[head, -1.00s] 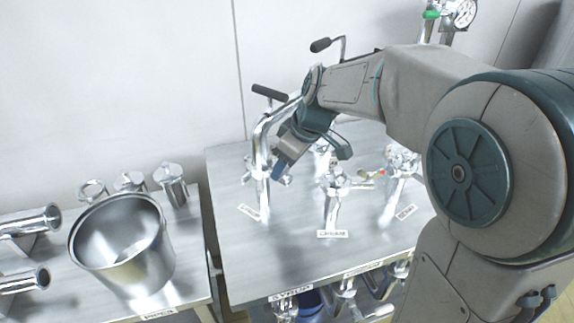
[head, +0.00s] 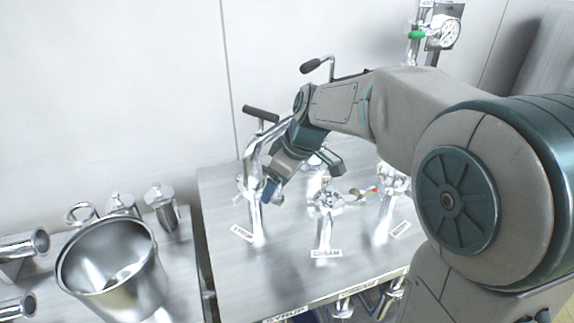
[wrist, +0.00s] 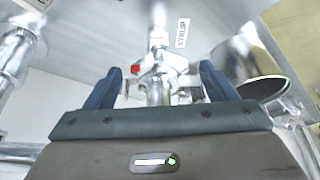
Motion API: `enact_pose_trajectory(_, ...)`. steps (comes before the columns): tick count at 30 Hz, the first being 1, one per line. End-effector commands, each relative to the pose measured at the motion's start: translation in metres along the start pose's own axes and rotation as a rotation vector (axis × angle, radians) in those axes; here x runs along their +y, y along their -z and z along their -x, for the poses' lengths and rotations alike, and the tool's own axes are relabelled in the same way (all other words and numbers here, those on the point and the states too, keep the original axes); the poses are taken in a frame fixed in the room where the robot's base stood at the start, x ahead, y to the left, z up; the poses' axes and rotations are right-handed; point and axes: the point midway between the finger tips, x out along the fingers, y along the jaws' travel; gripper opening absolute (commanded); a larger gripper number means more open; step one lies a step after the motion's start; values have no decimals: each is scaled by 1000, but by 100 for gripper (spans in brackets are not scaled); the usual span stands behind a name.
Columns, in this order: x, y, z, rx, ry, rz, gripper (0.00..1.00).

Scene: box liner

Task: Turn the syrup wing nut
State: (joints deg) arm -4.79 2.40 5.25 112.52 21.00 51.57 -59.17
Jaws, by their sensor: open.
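The syrup tap (head: 254,206) is the leftmost chrome stand on the steel table, behind a label that is hard to read in the head view. In the wrist view a label reading SYRUP (wrist: 182,33) lies beside its chrome post. A chrome fitting with a red spot, which looks like the wing nut (wrist: 152,68), sits ahead of and between my fingertips. My gripper (wrist: 158,85) is open, one blue finger on each side of that fitting. In the head view my gripper (head: 268,192) is at the upper part of the syrup tap. I cannot tell whether the fingers touch it.
The cream tap (head: 325,205) and another tap (head: 388,195) stand to the right on the steel table (head: 285,260). A black-handled lever (head: 260,114) rises above the syrup tap. A large steel pot (head: 112,265) and several small fittings stand on the left table.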

Motion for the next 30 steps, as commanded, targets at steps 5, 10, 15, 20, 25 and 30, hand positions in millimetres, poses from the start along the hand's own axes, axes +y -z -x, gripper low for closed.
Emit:
enact_pose_trajectory(5,1,1,32,4,-6,0,78)
enact_pose_trajectory(10,1,0,72,3,-6,0,78)
enact_pose_trajectory(15,0,0,106,2,-4,0,78)
enact_pose_trajectory(20,0,0,126,1,-2,0,78)
enact_pose_trajectory(25,0,0,132,0,-1,0,78)
enact_pose_trajectory(30,0,0,132,0,-1,0,78)
